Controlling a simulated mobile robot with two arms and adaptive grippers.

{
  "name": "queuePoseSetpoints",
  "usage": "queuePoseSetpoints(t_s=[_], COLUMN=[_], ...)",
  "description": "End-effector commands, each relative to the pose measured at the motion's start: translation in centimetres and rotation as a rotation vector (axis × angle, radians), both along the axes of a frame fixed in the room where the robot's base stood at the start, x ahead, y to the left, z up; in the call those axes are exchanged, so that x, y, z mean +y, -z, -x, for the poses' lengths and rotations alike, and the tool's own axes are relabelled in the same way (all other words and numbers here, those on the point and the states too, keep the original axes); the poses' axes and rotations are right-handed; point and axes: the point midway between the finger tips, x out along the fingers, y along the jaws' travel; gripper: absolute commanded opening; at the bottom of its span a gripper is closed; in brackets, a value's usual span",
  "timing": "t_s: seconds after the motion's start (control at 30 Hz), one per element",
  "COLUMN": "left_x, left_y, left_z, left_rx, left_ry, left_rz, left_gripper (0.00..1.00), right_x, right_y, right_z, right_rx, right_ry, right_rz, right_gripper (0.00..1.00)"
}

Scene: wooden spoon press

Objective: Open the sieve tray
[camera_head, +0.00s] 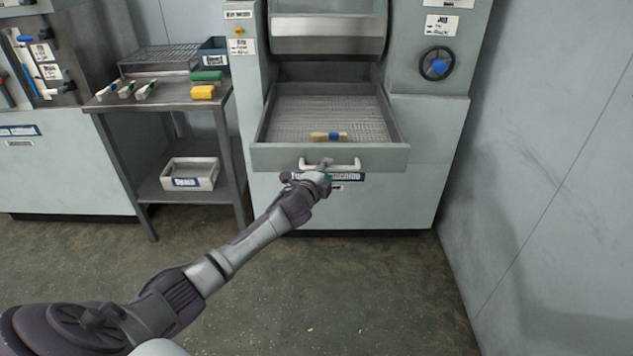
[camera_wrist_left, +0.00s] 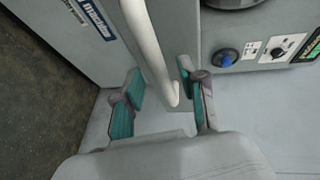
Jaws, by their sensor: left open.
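The sieve tray (camera_head: 380,155) is a grey drawer with a mesh floor (camera_head: 345,112), pulled out from the front of the machine. A wooden piece with a blue band (camera_head: 328,136) lies on the mesh. A white handle (camera_head: 345,168) runs across the tray's front. My left gripper (camera_head: 318,172) is at the left part of this handle. In the left wrist view, the handle (camera_wrist_left: 148,48) passes between the open teal fingers of the left gripper (camera_wrist_left: 155,100); I cannot tell whether they touch it. My right gripper is not in view.
A metal side table (camera_head: 170,98) with brushes, a yellow block and a rack stands left of the machine. A white bin (camera_head: 190,174) sits on its lower shelf. A wall (camera_head: 540,170) closes the right side. The floor (camera_head: 350,290) in front is clear.

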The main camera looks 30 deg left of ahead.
Motion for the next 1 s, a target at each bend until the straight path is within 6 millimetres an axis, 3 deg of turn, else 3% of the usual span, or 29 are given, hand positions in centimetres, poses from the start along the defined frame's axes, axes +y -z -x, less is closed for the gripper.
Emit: queuePoseSetpoints(t_s=[0.3,0.5,1.0], left_x=[-0.9,-1.3,-1.4], left_y=[-1.1,-1.6,-1.8], left_z=[6.4,8.8,9.4], left_rx=[0.001,0.001,0.000], left_ry=[0.001,-0.001,-0.001], left_rz=[-0.002,-0.001,0.000], left_gripper=[0.41,0.41,0.41], right_x=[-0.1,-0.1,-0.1], right_y=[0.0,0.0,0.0], right_z=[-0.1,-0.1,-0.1], right_rx=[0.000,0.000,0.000], right_ry=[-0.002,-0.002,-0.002], right_rz=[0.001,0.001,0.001], right_gripper=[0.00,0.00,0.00])
